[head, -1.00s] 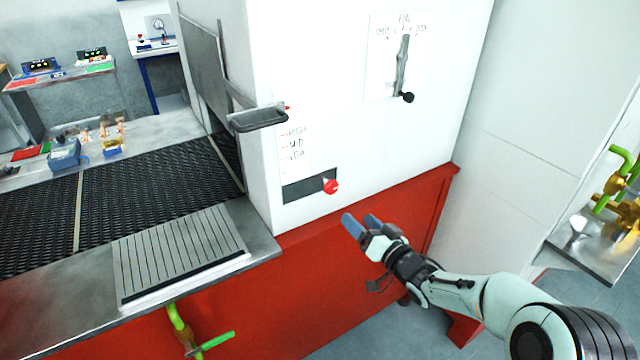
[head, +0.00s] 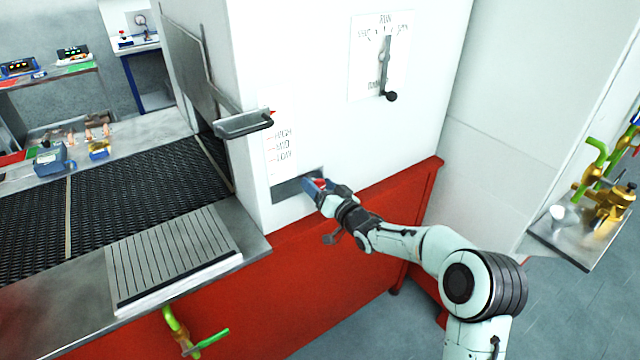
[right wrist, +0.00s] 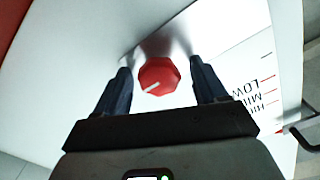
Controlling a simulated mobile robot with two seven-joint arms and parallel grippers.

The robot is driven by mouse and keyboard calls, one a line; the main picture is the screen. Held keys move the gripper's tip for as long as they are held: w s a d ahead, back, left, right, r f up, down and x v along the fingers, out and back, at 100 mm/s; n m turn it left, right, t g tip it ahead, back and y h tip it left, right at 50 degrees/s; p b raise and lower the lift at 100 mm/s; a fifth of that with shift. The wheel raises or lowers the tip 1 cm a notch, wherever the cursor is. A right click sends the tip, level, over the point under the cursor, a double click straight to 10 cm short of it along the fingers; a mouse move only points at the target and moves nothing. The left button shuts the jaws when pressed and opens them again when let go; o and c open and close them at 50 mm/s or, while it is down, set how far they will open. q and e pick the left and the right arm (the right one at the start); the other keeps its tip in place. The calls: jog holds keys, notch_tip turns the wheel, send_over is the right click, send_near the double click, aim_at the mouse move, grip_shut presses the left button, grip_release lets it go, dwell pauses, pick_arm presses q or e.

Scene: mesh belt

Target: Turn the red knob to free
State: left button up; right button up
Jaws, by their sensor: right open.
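The red knob (right wrist: 159,76) shows in the right wrist view with a white pointer line on its face. It sits on a grey plate on the white machine front and lies between the two fingers of my right gripper (right wrist: 161,85), with a gap on each side. In the head view my right gripper (head: 314,186) is at the plate below the HIGH, MID, LOW scale (head: 282,146), and a bit of the red knob (head: 320,183) shows past the fingers. My left gripper is not in view.
A lever with a black ball (head: 391,96) is on a panel at the upper right. A grey handle (head: 243,124) juts out left of the scale. The black mesh belt (head: 130,200) runs at left. A red base (head: 300,270) lies below.

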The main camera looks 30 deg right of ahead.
jog(key=c, duration=1)
jog(key=shift+f+n+b, duration=0.1)
jog(key=shift+n+b, duration=0.3)
jog(key=shift+b, duration=0.2)
jog(key=shift+c, duration=0.2)
jog(key=n+b, duration=0.6)
jog(key=shift+a+n+b, duration=0.1)
jog(key=shift+n+b, duration=0.2)
jog(key=shift+b, duration=0.1)
jog(key=n+b, duration=0.3)
jog(key=n, duration=0.2)
jog(key=shift+b, duration=0.35)
pick_arm(q)
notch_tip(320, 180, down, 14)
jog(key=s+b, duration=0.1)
jog(key=b, duration=0.1)
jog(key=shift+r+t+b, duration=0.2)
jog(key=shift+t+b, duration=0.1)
pick_arm(e)
jog(key=n, duration=0.5)
jog(key=shift+a, duration=0.1)
jog(key=shift+n, duration=0.4)
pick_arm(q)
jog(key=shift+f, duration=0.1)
pick_arm(e)
jog(key=o, duration=1)
jog(key=shift+o, duration=0.2)
